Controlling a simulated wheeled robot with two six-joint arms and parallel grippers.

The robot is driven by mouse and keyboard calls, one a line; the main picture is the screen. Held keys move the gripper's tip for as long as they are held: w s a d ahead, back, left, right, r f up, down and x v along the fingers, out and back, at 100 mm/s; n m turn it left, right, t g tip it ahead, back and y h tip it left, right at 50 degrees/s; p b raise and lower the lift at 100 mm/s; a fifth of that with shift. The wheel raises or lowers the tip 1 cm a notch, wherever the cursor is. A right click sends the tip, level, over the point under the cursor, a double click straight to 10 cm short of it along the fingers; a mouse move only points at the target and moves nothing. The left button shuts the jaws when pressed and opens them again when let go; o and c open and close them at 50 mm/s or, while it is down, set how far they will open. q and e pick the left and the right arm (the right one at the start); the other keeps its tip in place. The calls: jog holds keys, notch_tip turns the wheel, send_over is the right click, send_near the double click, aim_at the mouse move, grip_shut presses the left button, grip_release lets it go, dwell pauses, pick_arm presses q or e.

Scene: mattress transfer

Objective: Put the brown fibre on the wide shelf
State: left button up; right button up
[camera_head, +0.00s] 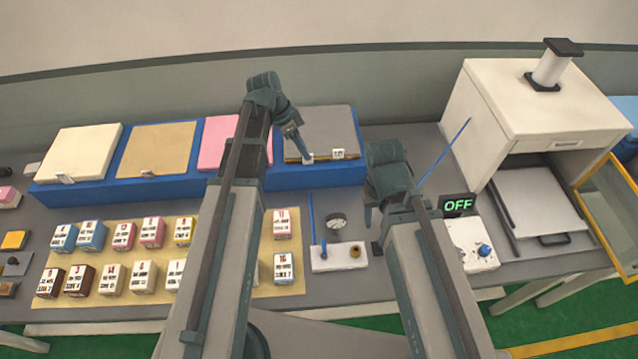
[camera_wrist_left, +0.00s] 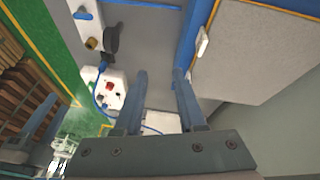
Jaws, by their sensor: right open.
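A flat tan-brown sheet (camera_head: 158,148), the brownest of the row, lies on a long blue stand (camera_head: 110,193) with a small tag at its front edge. I cannot tell which surface is the wide shelf. My left gripper (camera_head: 306,157) is at the front edge of a grey sheet (camera_head: 315,130), at the right end of the stand. In the left wrist view its fingers (camera_wrist_left: 160,85) are apart with nothing between them, beside the stand's blue edge. My right gripper (camera_head: 371,216) is open and empty, low over the table right of the stand.
A cream sheet (camera_head: 82,152) and a pink sheet (camera_head: 222,145) flank the tan-brown one. Several labelled boxes stand on a tan mat (camera_head: 265,237). A white cabinet (camera_head: 530,105) with a grey tray (camera_head: 540,205) and open glass door (camera_head: 615,205) stands at right.

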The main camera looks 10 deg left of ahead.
pick_arm(q)
jog(key=s+d+n+y, duration=0.2)
jog(key=s+d+n, duration=0.2)
jog(key=s, duration=0.5)
jog(key=s+d+f+n+y, duration=0.1)
jog(key=s+d+n+y, duration=0.2)
jog(key=s+d, duration=0.4)
jog(key=shift+s+f+n+g+y, duration=0.15)
jog(key=shift+s+n+g+y, duration=0.2)
jog(key=shift+s+n, duration=0.6)
jog(key=shift+f, duration=0.1)
notch_tip(320, 180, down, 11)
jog(key=b, duration=1.1)
